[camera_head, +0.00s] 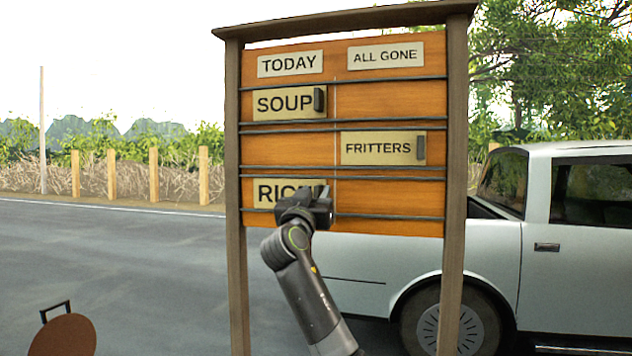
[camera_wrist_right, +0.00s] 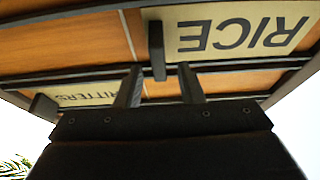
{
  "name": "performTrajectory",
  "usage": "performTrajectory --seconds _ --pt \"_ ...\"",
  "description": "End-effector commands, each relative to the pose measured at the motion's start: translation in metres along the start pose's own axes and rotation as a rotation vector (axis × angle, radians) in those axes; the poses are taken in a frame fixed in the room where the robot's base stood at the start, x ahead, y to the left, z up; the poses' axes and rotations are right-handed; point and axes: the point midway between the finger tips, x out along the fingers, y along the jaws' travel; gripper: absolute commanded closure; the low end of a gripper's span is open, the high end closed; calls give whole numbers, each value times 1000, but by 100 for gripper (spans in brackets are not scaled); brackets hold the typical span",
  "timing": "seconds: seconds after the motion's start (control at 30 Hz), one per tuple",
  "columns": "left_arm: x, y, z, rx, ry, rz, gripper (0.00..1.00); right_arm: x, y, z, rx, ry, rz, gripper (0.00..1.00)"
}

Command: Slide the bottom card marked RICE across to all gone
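The RICE card (camera_head: 272,192) sits in the bottom row of the wooden board (camera_head: 285,152), on the left under TODAY. It shows upside down in the right wrist view (camera_wrist_right: 285,28), with its dark upright handle (camera_wrist_right: 156,45) at the card's end. My right gripper (camera_head: 319,198) is at that end of the card and covers its last letters in the head view. Its fingers (camera_wrist_right: 160,72) are apart, one on each side of the handle's end, with gaps visible. The ALL GONE label (camera_head: 385,56) heads the right column. My left gripper is not in view.
The SOUP card (camera_head: 283,103) is in the top row at left; the FRITTERS card (camera_head: 378,148) is in the middle row at right. Dark rails (camera_head: 400,217) border the rows. The bottom row's right half is bare. A pale car (camera_head: 560,260) stands behind the board.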

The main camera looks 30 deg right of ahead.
Motion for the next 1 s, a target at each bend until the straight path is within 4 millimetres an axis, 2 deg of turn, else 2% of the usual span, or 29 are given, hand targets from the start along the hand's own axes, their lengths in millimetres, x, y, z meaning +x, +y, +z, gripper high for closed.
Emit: performTrajectory --seconds 0.13,0.47,0.73,1.0 --pt "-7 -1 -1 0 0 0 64 11 0 -1 0 0 1 65" --pt "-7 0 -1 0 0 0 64 13 0 0 0 0 0 65" --pt "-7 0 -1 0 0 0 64 13 0 0 0 0 0 100" --pt "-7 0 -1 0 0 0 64 13 0 0 0 0 0 100"
